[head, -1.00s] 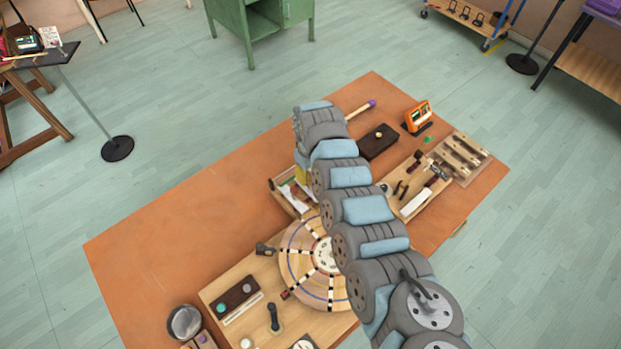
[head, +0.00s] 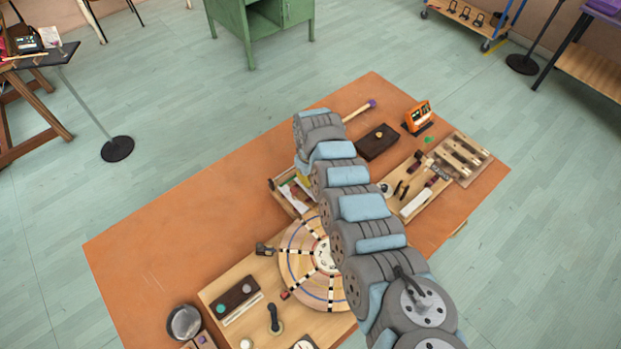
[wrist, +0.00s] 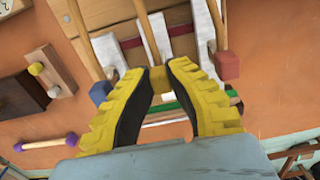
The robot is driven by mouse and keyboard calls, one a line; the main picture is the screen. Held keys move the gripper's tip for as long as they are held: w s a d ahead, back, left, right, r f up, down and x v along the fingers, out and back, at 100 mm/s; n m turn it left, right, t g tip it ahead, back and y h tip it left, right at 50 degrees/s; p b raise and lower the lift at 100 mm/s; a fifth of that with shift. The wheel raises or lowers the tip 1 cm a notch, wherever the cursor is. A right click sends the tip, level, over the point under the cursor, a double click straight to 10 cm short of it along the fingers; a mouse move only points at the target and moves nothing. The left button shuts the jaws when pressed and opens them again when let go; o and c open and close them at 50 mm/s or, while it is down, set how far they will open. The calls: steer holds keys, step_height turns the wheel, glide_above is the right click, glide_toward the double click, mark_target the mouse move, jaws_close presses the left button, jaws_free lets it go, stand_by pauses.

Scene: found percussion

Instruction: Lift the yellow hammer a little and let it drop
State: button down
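In the wrist view, the yellow hammer (wrist: 160,78) shows as a small yellow block on the end of a wooden handle. My gripper (wrist: 161,72) has yellow fingers with black inner pads. Its fingertips close in on both sides of the yellow block and appear to touch it. A blue-headed hammer (wrist: 101,92) is to the left and a red-headed hammer (wrist: 228,66) to the right, both clear of the fingers. I cannot tell whether the yellow head is raised. In the head view my arm hides the hammers and most of the gripper.
A segmented wooden disc (head: 300,262) lies nearer. The left of the orange table (head: 170,245) is clear.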

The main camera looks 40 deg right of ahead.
steer(key=shift+r, duration=0.1)
steer(key=r+p, duration=0.1)
steer(key=p, duration=0.2)
steer(key=r+p, duration=0.1)
steer(key=p, duration=0.2)
steer(key=r+t+p, duration=0.1)
steer(key=p, duration=0.1)
steer(key=shift+s+r+p, duration=0.25)
steer(key=shift+s+p, duration=0.05)
steer(key=shift+p, duration=0.1)
steer(key=r+p, duration=0.1)
steer(key=p, duration=0.2)
steer(key=shift+s+r, duration=0.2)
steer(key=shift+r, duration=0.2)
steer(key=shift+s+r+p, duration=0.2)
steer(key=shift+r+p, duration=0.2)
steer(key=shift+p, duration=0.3)
steer(key=c, duration=1)
jaws_free()
steer(key=shift+r, duration=0.1)
